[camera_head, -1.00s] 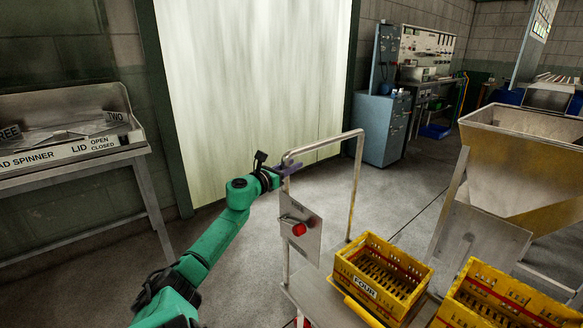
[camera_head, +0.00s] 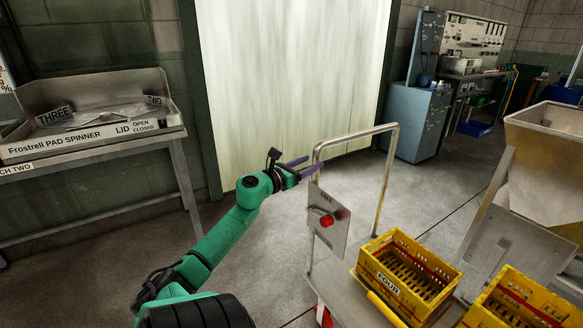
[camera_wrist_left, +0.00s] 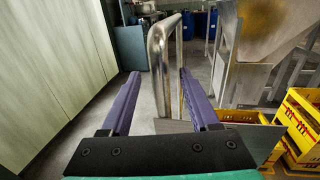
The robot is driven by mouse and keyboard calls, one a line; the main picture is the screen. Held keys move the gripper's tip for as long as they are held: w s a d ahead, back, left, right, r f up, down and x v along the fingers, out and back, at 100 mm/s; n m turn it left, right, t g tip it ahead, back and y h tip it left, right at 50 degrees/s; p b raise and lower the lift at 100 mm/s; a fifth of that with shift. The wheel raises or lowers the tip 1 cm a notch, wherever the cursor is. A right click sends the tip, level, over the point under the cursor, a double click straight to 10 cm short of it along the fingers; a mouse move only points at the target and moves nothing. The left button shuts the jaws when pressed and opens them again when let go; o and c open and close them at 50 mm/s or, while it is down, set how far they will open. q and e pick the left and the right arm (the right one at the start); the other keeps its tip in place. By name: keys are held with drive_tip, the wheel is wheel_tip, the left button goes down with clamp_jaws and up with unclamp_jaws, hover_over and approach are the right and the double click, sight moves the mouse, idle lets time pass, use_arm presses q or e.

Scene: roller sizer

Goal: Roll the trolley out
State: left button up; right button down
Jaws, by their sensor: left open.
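The trolley has a bent metal tube handle (camera_head: 391,165), a plate with a red knob (camera_head: 327,221) on the handle's near upright, and a flat grey deck (camera_head: 341,284). A yellow crate labelled FOUR (camera_head: 388,284) sits on the deck. My left gripper (camera_head: 307,167) is open at the top of the near upright. In the left wrist view the upright (camera_wrist_left: 158,75) shows between the two purple fingers (camera_wrist_left: 155,85), apart from both. How deep it sits between them I cannot tell. My right gripper is not in view.
A second yellow crate (camera_head: 512,304) is at the lower right. A steel hopper (camera_head: 545,150) stands right of the trolley. A metal bench (camera_head: 85,150) with labelled pad-spinner parts is at the left. A pale door (camera_head: 290,85) and a blue cabinet (camera_head: 415,120) are behind. Bare floor lies between.

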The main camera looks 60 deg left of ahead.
use_arm(q)
drive_tip(key=v, duration=0.8)
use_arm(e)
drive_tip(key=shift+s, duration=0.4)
use_arm(q)
drive_tip(key=shift+a+f, duration=0.1)
